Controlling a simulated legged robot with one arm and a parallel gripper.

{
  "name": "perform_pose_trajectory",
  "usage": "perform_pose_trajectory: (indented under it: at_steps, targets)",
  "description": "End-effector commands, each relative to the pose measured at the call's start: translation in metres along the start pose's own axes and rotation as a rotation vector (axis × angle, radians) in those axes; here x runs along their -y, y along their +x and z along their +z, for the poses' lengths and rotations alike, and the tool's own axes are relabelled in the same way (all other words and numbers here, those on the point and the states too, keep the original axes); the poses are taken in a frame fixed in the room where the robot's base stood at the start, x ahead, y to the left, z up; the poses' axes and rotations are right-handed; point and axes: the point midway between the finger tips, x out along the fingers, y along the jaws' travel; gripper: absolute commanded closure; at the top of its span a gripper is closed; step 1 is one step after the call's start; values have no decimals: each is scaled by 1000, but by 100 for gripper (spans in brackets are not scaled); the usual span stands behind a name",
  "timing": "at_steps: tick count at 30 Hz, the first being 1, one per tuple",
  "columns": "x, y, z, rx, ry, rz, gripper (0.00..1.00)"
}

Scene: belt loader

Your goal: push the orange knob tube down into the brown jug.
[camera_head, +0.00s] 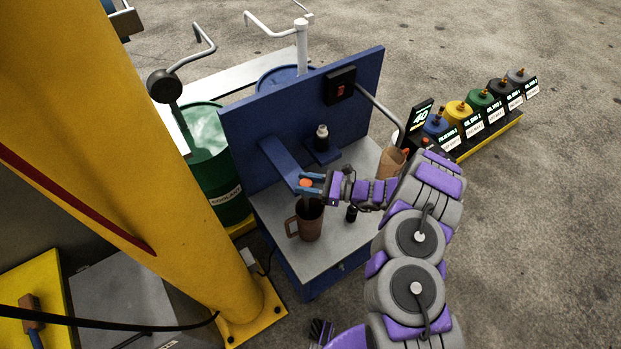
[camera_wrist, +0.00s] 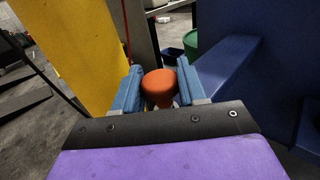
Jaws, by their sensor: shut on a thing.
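The orange knob (camera_head: 305,183) is between the blue fingers of my gripper (camera_head: 311,184), above the brown jug (camera_head: 310,222). In the wrist view the orange knob (camera_wrist: 159,87) sits between the two blue fingertips of my gripper (camera_wrist: 157,88), which are shut on it. The brown jug stands upright on the grey bench top, with its handle to the left. The tube below the knob is mostly hidden, and I cannot tell how deep it reaches into the jug.
A blue panel (camera_head: 350,92) with a slanted blue arm (camera_head: 279,163) rises behind the jug. A second brown jug (camera_head: 390,163) and a small dark bottle (camera_head: 351,214) stand on the bench (camera_head: 270,208). A yellow column (camera_head: 140,150) is at left, near a green drum (camera_head: 221,177).

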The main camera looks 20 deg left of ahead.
Motion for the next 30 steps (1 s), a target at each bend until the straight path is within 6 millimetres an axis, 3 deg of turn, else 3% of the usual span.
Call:
perform_pose_trajectory:
  at_steps: [8, 9, 15, 24, 30]
  targets:
    - [2, -1, 1, -1, -4, -6, 100]
    - [2, -1, 1, 0, -4, -6, 55]
    - [1, 0, 1, 0, -3, -3, 36]
    - [1, -3, 1, 0, -2, -3, 36]
    - [2, -30, 2, -1, -2, -6, 36]
